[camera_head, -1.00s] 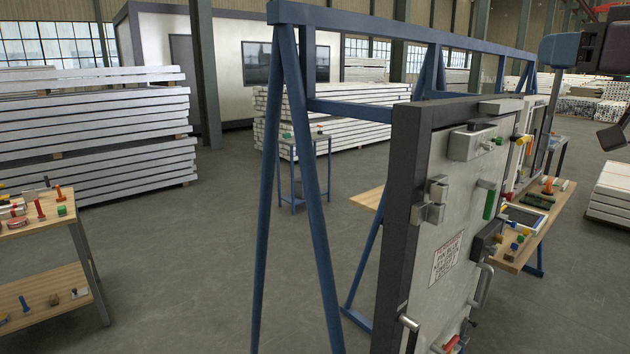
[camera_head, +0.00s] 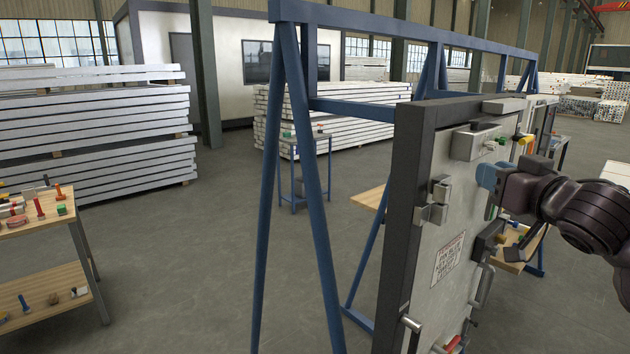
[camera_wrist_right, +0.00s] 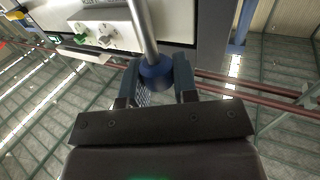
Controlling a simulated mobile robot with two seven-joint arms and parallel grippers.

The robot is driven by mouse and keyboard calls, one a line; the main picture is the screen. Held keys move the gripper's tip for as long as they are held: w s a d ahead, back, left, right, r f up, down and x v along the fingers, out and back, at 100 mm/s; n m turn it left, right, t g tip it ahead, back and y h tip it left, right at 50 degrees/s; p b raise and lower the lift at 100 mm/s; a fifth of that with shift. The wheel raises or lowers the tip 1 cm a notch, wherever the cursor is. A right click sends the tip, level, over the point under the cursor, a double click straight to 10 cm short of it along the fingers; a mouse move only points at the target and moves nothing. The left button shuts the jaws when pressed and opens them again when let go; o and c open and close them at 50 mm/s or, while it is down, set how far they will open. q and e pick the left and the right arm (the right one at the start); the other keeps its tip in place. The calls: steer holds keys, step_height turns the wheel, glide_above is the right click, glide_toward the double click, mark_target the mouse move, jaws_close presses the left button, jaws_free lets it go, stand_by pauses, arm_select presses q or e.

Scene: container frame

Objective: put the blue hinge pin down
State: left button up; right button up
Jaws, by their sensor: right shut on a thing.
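In the right wrist view my right gripper (camera_wrist_right: 158,76) is shut on the blue hinge pin (camera_wrist_right: 156,72). The pin's blue head sits between the fingers, and its long steel shaft (camera_wrist_right: 143,28) sticks out away from the palm. In the head view my right gripper (camera_head: 488,177) is in front of the upper part of the grey door panel (camera_head: 450,240), below a metal block on it. The pin's shaft is hard to make out there. Whether the pin touches the panel I cannot tell. My left gripper is not in view.
A blue steel frame (camera_head: 315,180) stands behind the panel. A wooden bench (camera_head: 510,267) lies behind my right arm, partly hidden. A wooden table (camera_head: 40,220) at the left holds tools, with more on its lower shelf (camera_head: 45,290). The floor between is clear.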

steer(key=s+a+f+m+h, duration=0.1)
steer(key=s+a+f, duration=0.2)
steer(key=f, duration=0.6)
steer(key=s+a+f+m+h, duration=0.1)
steer(key=s+a+f+h, duration=0.1)
steer(key=f, duration=0.8)
steer(key=s+a+f+h, duration=0.1)
steer(key=s+a+f, duration=0.2)
steer(key=f, duration=0.7)
steer(key=shift+s+a+f+m+t, duration=0.2)
steer(key=shift+s+a+m+t, duration=0.15)
steer(key=shift+s, duration=0.8)
steer(key=shift+w, duration=0.1)
